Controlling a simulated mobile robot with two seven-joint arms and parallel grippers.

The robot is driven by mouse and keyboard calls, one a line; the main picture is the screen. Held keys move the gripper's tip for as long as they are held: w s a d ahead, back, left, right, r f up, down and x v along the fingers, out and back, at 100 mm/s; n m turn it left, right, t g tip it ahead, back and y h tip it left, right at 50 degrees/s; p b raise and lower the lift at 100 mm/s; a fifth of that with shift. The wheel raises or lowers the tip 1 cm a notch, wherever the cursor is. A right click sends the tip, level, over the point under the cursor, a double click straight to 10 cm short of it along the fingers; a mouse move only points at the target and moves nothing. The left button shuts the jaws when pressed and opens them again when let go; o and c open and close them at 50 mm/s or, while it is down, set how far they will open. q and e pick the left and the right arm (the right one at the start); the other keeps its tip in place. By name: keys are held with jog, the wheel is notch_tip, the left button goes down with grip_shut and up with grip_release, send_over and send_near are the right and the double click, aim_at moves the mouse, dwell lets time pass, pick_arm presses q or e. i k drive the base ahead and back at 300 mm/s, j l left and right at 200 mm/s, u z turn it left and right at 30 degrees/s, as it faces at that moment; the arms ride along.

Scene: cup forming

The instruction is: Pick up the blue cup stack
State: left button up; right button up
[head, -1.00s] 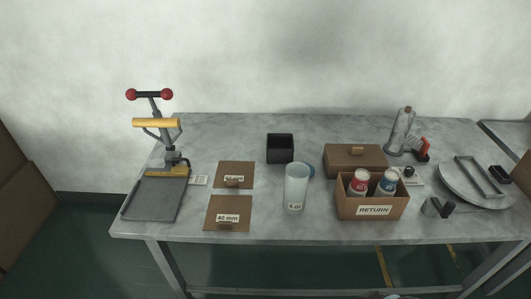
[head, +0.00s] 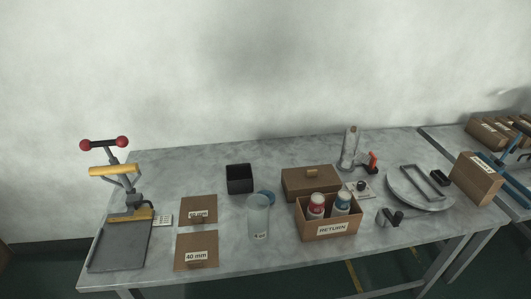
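The blue cup stack (head: 341,202) appears as a blue-and-white round-topped item in the open cardboard box marked RETURN (head: 327,231). It is upright on the right side of the box, and its lower part is hidden by the box wall. A red-and-white item (head: 316,205) stands beside it on the left. Neither of my grippers is in view.
A translucent container (head: 258,218) stands left of the box, with a blue round thing (head: 267,197) partly behind it. A closed brown box (head: 310,181) is behind. A lever press (head: 122,215) stands far left. A round grey plate (head: 405,192) lies right.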

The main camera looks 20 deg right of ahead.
aim_at(341, 207)
jog(key=z, duration=1.25)
